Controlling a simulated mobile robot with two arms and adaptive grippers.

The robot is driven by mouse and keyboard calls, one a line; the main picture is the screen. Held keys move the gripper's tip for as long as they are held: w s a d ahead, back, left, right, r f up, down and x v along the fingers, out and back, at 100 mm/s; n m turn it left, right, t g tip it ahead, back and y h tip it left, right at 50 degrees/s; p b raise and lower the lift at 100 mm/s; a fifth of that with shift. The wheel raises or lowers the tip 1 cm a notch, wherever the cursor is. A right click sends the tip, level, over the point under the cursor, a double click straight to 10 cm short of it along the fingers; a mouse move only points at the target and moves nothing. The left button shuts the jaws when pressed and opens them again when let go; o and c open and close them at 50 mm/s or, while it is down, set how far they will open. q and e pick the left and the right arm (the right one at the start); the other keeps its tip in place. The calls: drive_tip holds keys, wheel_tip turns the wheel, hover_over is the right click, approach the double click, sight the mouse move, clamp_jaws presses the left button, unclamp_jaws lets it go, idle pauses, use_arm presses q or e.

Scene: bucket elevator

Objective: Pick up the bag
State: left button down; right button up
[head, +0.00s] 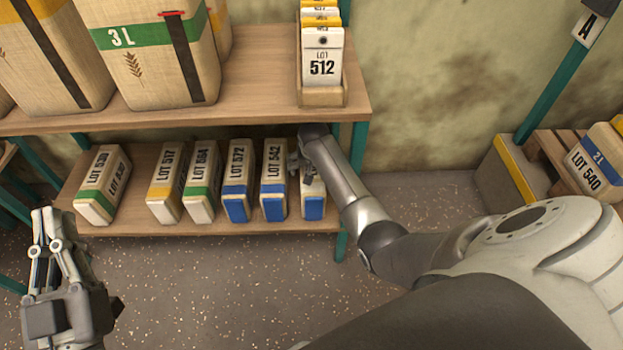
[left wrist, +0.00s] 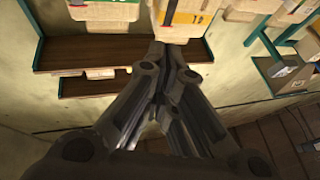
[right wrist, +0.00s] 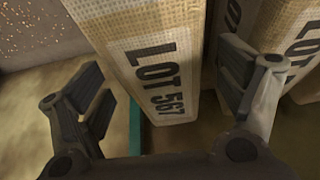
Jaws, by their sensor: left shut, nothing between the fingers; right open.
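The bag labelled LOT 567 (right wrist: 155,60) is a woven beige block in the right wrist view. In the head view a bag with a blue end (head: 313,207) at the right end of the lower shelf is partly hidden behind my right arm. My right gripper (right wrist: 165,82) is open, with one finger on each side of the LOT 567 bag. A gap shows between the left finger and the bag; contact on the right side is unclear. My left gripper (head: 45,216) is shut and empty, away from the shelf at the lower left; it also shows in the left wrist view (left wrist: 160,52).
Several other bags stand on the lower shelf (head: 135,222), with the LOT 542 bag (head: 273,180) closest to my right gripper. Above is the upper shelf (head: 250,92) with big sacks (head: 150,50) and a card holder (head: 322,97). The LOT 540 bag (head: 597,165) lies on a pallet at right.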

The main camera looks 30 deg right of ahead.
use_arm(q)
drive_tip(key=shift+s+r+t, duration=0.3)
drive_tip(key=shift+r+t, duration=0.1)
drive_tip(key=shift+r, duration=0.2)
drive_tip(key=shift+s+r+t, duration=0.3)
drive_tip(key=shift+r+t, duration=0.1)
drive_tip(key=shift+r, duration=0.15)
use_arm(e)
drive_tip(key=shift+w+d+f, duration=0.1)
drive_tip(key=shift+w+f, duration=0.1)
drive_tip(key=shift+f, duration=0.2)
clamp_jaws()
drive_tip(key=shift+w+r, duration=0.15)
